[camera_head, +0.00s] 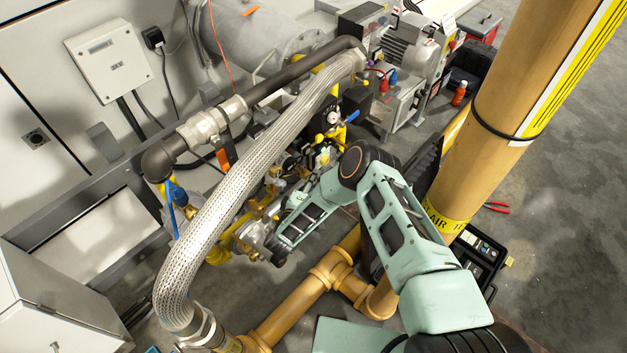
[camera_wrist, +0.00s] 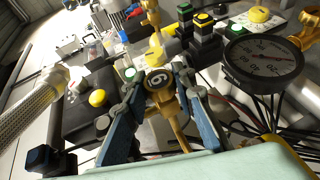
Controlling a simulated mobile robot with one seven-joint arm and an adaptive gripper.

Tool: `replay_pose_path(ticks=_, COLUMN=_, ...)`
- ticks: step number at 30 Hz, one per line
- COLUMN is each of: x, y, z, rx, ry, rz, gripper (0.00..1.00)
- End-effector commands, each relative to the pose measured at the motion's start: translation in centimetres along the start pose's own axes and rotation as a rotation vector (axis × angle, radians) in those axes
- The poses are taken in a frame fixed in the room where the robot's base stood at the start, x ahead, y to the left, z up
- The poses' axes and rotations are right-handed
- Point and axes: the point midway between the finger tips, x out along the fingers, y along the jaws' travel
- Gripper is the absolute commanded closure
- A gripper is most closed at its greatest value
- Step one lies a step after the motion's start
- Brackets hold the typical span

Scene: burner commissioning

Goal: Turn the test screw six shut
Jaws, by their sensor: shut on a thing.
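Test screw six (camera_wrist: 157,79) shows in the middle of the wrist view as a round dark head with a light ring and a "6" on it, on a brass-coloured fitting. My gripper (camera_wrist: 155,85) has one finger on each side of the screw and is shut on it. The fingers partly cover the fitting's sides. In the head view my arm reaches down to the pipework beside the braided hose. The screw and the fingertips cannot be made out there.
A pressure gauge (camera_wrist: 264,60) stands close on the right in the wrist view, with black cables below it. A yellow button (camera_wrist: 97,98) is on the left. The braided hose (camera_head: 255,165) passes close to my arm. A thick yellow pipe (camera_head: 300,305) runs below.

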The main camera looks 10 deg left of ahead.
Motion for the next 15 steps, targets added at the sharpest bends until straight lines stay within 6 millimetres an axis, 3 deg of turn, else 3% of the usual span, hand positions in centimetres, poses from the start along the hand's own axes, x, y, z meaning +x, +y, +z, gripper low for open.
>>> replay_pose_path(ticks=15, x=-0.04, y=0.74, z=-0.14, rx=0.109, ry=0.001, rz=-0.261, gripper=1.0)
